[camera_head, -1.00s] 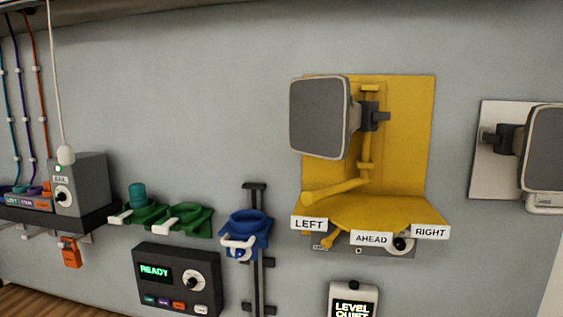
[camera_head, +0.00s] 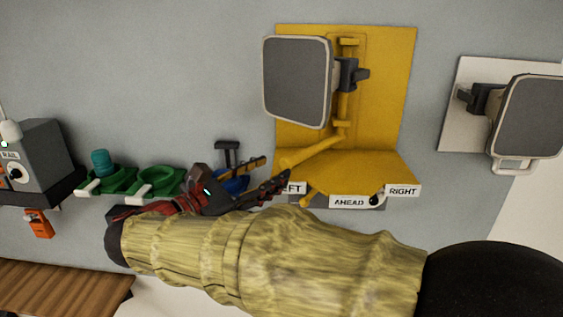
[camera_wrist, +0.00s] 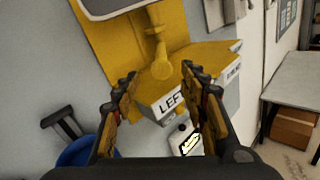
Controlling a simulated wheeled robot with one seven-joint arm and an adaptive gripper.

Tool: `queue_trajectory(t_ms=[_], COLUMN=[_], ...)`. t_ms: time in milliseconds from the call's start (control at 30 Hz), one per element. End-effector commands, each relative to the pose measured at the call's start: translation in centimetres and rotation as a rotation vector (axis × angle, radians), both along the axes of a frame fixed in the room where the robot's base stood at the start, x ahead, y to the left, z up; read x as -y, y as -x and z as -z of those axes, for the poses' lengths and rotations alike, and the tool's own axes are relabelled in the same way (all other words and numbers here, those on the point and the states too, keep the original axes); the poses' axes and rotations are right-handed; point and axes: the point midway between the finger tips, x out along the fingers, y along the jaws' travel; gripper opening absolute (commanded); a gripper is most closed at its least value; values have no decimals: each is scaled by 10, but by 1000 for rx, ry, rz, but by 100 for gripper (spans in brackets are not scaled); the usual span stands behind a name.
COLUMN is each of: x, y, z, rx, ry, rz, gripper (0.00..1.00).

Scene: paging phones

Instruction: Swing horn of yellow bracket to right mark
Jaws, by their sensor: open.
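The yellow bracket (camera_head: 392,85) is fixed to the wall and bears a grey square-faced horn (camera_head: 297,82) that points toward the left. A yellow lever (camera_head: 310,153) runs from the bracket's post down to the left above its shelf. The shelf carries the labels LEFT, AHEAD (camera_head: 349,202) and RIGHT (camera_head: 402,190); LEFT is partly covered by my gripper. My gripper (camera_head: 277,174) is open and empty at the shelf's left edge.
A second horn (camera_head: 530,118) on a white plate hangs to the right. Green holders (camera_head: 150,182), a teal cylinder (camera_head: 101,162) and a grey box (camera_head: 42,150) are at left. A blue holder (camera_wrist: 78,152) is close below my gripper. My arm covers the lower middle.

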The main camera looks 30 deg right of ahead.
Motion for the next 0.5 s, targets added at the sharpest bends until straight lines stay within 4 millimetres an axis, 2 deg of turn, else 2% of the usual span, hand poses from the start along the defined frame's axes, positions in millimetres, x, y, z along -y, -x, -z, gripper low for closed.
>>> queue_trajectory(t_ms=[100, 233, 500], x=[20, 38, 54], y=[-4, -10, -15], z=[-2, -2, -1], rx=[3, 3, 3], ry=[-1, -2, -3], rz=[4, 3, -1], gripper=[43, 43, 43])
